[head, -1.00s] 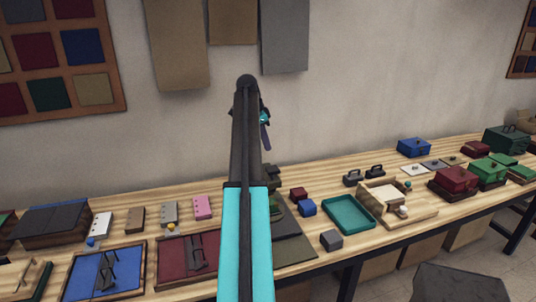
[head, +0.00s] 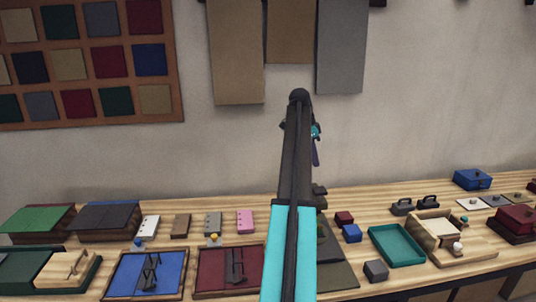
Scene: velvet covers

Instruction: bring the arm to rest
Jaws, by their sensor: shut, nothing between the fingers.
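My arm rises from the bottom of the head view, a cyan link below and a dark link above, in front of the table and wall. My gripper (head: 315,152) shows only in part to the right of the dark link's upper end, pointing down. It is shut and holds nothing. It appears against the bare wall, apart from the things on the table (head: 385,205). The rest of it is hidden behind the arm.
Behind the arm, the table holds a blue tray (head: 147,277), a dark red tray (head: 228,268), a teal tray (head: 396,245), a wooden box (head: 436,232) and small blocks. Cloth panels (head: 340,45) and a swatch board (head: 90,60) hang on the wall.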

